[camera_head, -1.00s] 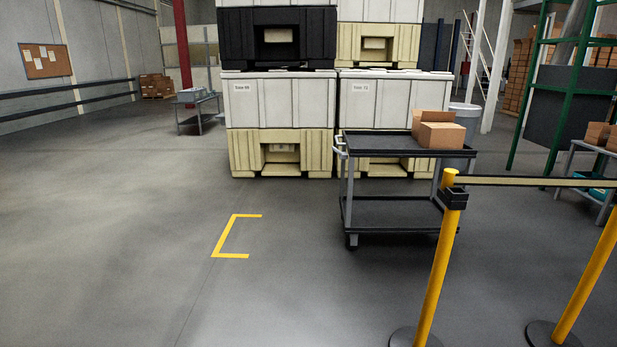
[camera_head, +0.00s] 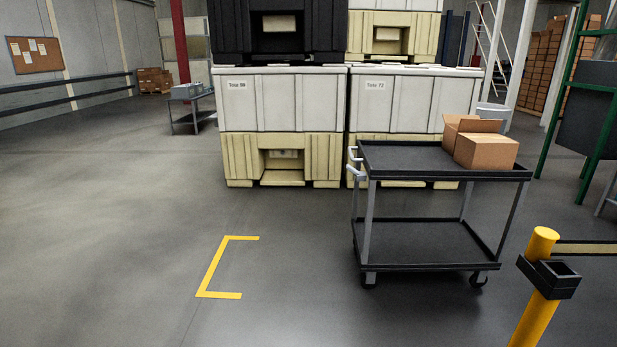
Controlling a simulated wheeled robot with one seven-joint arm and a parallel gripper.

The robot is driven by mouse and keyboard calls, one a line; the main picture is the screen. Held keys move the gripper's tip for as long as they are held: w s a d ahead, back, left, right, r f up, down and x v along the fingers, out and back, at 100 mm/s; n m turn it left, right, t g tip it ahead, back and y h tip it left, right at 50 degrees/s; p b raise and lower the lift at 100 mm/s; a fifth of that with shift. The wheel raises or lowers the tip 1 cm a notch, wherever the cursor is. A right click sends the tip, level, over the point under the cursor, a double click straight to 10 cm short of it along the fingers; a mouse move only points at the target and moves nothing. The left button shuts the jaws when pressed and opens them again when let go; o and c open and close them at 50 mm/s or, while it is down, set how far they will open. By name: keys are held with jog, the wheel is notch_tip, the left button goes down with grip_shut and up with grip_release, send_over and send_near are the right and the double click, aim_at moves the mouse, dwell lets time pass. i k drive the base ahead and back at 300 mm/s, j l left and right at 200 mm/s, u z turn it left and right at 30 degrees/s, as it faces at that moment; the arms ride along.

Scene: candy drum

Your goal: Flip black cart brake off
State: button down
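The black cart (camera_head: 440,159) stands right of centre on the grey floor. It has two black shelves on grey posts and a pale handle (camera_head: 354,167) at its left end. Small dark casters (camera_head: 369,281) show under its near side. The brake is too small to make out, so I cannot tell its state. An open cardboard box (camera_head: 488,152) sits on the right part of the top shelf. My gripper is not in view.
Stacked white and cream totes (camera_head: 282,98) stand behind the cart. A yellow barrier post (camera_head: 535,290) with a belt stands at the near right. A yellow floor marking (camera_head: 212,268) lies left of the cart. The floor at left and centre is clear.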

aim_at(348, 167)
jog(key=i, duration=3.45)
jog(key=i+z, duration=0.15)
jog(key=k, duration=0.05)
